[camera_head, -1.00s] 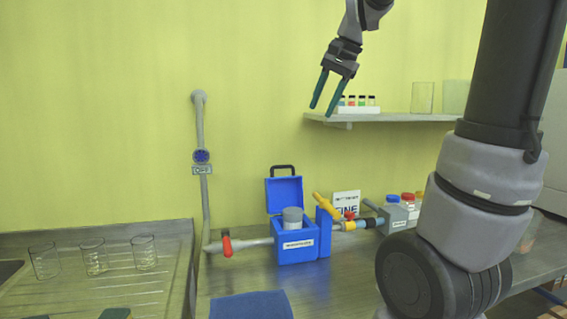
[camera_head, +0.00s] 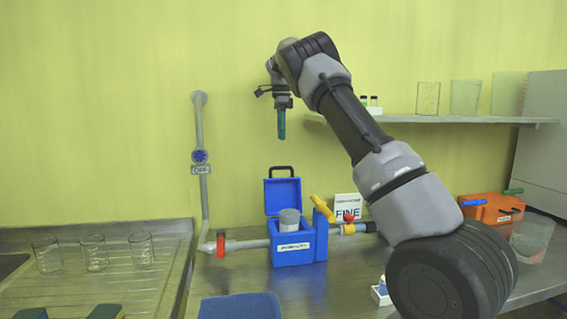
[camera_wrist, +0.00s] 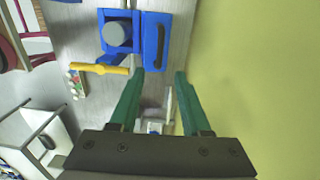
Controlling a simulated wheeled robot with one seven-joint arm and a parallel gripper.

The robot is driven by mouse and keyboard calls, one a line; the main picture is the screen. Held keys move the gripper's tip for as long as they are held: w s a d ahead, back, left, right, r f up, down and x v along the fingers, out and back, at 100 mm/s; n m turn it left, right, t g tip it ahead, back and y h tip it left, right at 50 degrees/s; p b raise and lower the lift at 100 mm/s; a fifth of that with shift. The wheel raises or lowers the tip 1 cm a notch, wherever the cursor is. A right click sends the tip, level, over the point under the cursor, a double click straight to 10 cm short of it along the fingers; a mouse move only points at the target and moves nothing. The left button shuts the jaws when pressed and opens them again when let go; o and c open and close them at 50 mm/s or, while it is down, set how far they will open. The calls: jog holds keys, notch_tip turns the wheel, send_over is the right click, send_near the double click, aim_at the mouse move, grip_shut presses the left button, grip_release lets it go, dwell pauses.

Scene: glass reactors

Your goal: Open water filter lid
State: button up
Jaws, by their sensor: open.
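The blue water filter box (camera_head: 299,249) stands on the steel counter, with a grey cylinder (camera_head: 289,219) in its top. Its blue lid (camera_head: 283,196) is hinged up at the back, with a black handle (camera_head: 282,171) on top. In the wrist view the box (camera_wrist: 118,14) is at the upper left, with the lid (camera_wrist: 155,82) and its dark handle (camera_wrist: 160,45) to the right. My gripper (camera_head: 281,138) points down above the lid handle, a gap below it, touching nothing. In the wrist view its green fingers (camera_wrist: 160,73) are apart and empty.
A yellow handle (camera_head: 322,208) stands right of the box. A pipe with a red valve handle (camera_head: 221,243) enters from the left. A wall shelf (camera_head: 470,119) holds glassware at the upper right. Beakers (camera_head: 94,253) stand at the left, and a blue mat (camera_head: 240,308) lies in front.

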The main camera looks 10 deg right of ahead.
jog(key=f, duration=1)
jog(key=shift+s+f, duration=0.35)
grip_shut()
dwell(0.9)
